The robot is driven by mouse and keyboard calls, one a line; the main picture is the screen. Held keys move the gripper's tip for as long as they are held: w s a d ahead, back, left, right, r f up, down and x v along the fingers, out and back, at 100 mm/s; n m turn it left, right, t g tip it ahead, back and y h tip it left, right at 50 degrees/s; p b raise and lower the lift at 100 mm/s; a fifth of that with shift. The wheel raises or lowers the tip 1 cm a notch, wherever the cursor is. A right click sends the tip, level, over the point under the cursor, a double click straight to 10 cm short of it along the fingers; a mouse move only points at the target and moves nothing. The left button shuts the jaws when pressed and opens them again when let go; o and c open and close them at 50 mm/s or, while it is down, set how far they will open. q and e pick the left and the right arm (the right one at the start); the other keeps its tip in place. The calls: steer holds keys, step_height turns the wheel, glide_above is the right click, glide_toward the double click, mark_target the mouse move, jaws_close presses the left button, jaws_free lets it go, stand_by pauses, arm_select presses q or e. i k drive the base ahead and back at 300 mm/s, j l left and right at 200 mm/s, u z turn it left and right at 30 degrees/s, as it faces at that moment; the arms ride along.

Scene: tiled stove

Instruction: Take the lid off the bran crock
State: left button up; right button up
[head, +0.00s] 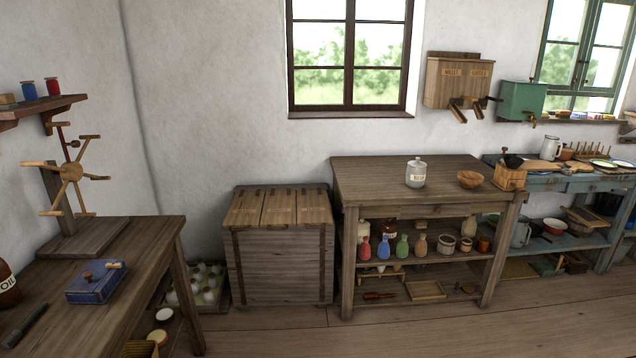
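A small pale lidded crock (415,175) stands upright on the wooden worktable (365,178) in the middle of the head view. It has a small label that is too small to read, so I cannot tell for sure that it is the bran crock. Its lid (416,161) has a small knob and sits on top of it. Neither of my grippers is in view.
A wooden bowl (471,179) and a wooden box grinder (509,177) stand to the right of the crock. The tabletop left of the crock is clear. A wooden chest (280,262) stands left of the table. Open floor (400,335) lies in front.

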mark_target(419, 164)
steer(key=i+z, duration=0.15)
steer(key=i, duration=0.3)
steer(key=i+j+z, duration=0.1)
steer(key=i, duration=0.35)
steer(key=i+j+z, duration=0.15)
steer(key=i, duration=0.35)
steer(key=i+j+z, duration=0.15)
steer(key=i, duration=0.25)
